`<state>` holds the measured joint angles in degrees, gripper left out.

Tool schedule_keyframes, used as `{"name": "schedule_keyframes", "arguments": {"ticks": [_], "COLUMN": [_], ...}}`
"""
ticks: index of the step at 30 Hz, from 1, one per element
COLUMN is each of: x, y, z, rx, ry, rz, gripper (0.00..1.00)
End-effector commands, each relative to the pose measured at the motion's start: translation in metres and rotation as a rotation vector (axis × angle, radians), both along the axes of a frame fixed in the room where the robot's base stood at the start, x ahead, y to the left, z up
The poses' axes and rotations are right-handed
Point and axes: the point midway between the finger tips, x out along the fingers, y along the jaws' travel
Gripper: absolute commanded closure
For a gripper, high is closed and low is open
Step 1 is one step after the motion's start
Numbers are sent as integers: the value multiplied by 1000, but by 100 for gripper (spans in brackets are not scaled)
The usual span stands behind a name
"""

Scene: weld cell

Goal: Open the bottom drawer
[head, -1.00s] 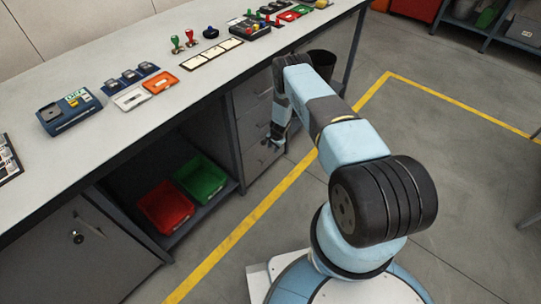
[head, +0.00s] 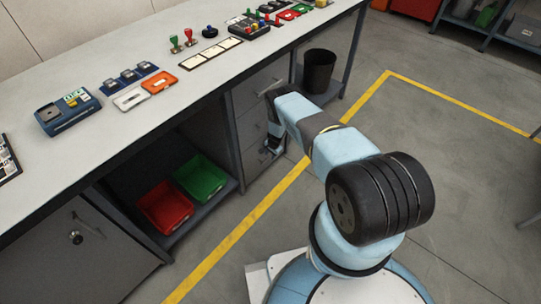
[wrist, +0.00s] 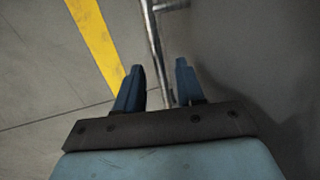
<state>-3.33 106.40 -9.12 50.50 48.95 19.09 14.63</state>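The grey drawer unit (head: 252,128) stands under the bench, and its drawer fronts look flush. The bottom drawer (head: 252,163) is the lowest front, partly hidden by my arm. My gripper (head: 270,150) is low in front of it, pointing down. In the wrist view my gripper (wrist: 158,70) has its two dark blue fingers apart. A metal bar handle (wrist: 153,40) runs down into the gap between them, with visible space on both sides. The grey drawer face (wrist: 235,60) lies just to the right of the fingers. Which drawer the handle belongs to is not fully clear.
A black bin (head: 319,70) stands right of the drawers. Red (head: 166,207) and green (head: 201,177) trays sit on the open lower shelf to the left. A yellow floor line (head: 250,220) runs past the bench front. Floor in front of the drawers is clear.

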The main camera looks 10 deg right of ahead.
Motion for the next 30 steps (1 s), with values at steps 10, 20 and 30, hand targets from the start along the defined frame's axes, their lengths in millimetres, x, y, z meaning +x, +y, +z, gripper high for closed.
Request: {"name": "schedule_keyframes", "arguments": {"ticks": [10,20,30], "x": [0,0,0], "y": [0,0,0], "z": [0,0,0], "rx": [0,0,-1], "ry": [0,0,1], "rz": [0,0,0], "gripper": [77,100,100]}}
